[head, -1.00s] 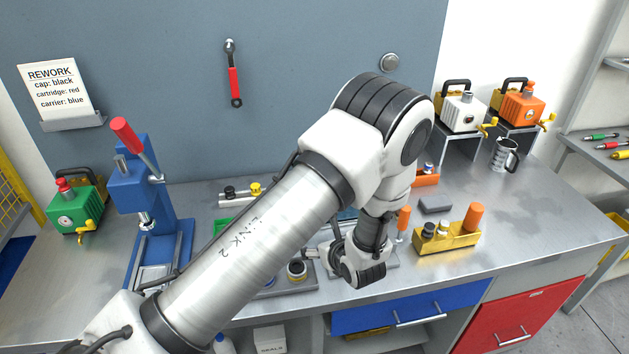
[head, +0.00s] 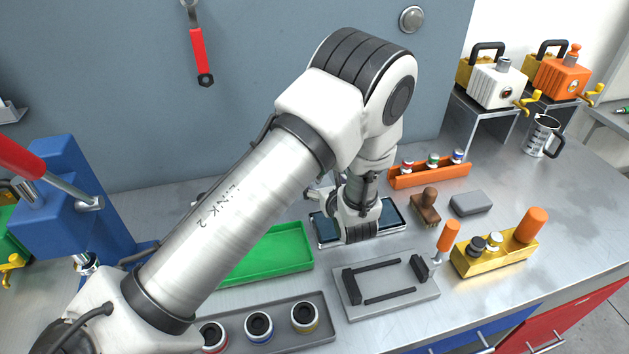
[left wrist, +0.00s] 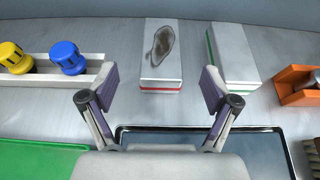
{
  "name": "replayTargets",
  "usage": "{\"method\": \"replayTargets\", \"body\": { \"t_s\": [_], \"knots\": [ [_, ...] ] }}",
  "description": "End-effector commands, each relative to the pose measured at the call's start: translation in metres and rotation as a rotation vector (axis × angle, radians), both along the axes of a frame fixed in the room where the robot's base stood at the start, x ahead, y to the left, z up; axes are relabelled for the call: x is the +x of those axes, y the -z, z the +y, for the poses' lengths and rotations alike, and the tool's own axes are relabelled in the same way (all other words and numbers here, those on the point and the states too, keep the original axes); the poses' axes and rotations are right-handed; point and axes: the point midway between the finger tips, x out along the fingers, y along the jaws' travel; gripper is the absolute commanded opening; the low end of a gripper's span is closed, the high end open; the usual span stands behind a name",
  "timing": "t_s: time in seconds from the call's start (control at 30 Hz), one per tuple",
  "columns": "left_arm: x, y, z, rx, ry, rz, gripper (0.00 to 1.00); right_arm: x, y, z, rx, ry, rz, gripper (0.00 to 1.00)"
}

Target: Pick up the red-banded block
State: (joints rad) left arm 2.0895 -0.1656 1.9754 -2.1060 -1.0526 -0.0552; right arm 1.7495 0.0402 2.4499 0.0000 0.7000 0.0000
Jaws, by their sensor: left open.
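The red-banded block (left wrist: 162,60) is a pale block with a red stripe along its near lower edge and a dark smudge on its top. It lies on the bench ahead of my left gripper. My left gripper (left wrist: 160,78) is open and empty, with one finger to either side of the block's near end in the picture; I cannot tell how high it is above the bench. A similar block with a green band (left wrist: 232,54) lies to the right. In the head view, my left arm hides both blocks, and the left gripper's fingers (head: 324,188) are partly hidden.
A dark-faced tray (head: 396,214) lies below my left wrist. A green tray (head: 282,262) is to its left. A pale rack (left wrist: 35,80) with yellow and blue knobs is left of the block.

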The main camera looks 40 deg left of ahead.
Motion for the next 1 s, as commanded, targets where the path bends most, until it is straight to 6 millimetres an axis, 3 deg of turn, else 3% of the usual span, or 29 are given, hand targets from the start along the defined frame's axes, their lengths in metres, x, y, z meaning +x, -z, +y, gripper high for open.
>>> {"method": "replayTargets", "body": {
  "t_s": [0.5, 0.73, 0.9, 0.97, 1.0],
  "knots": [
    [0.046, 0.032, 0.05, -0.002, -0.005, 0.0, 0.88, 0.0, -0.026, 0.0, 0.0, 0.0, -0.001, 0.4],
    [0.048, 0.034, 0.051, 0.0, -0.002, 0.001, 0.88, 0.0, -0.025, 0.0, 0.0, 0.0, 0.0, 0.4],
    [0.048, 0.034, 0.051, 0.0, -0.002, 0.001, 0.27, 0.0, -0.024, 0.0, 0.0, 0.0, 0.0, 0.4],
    [0.047, 0.034, 0.051, 0.0, -0.002, 0.001, 0.06, 0.0, -0.024, 0.0, 0.0, 0.0, 0.0, 0.4],
    [0.047, 0.034, 0.051, 0.0, -0.002, 0.001, 0.0, 0.0, -0.024, 0.0, 0.0, 0.0, 0.0, 0.4]
  ]
}}
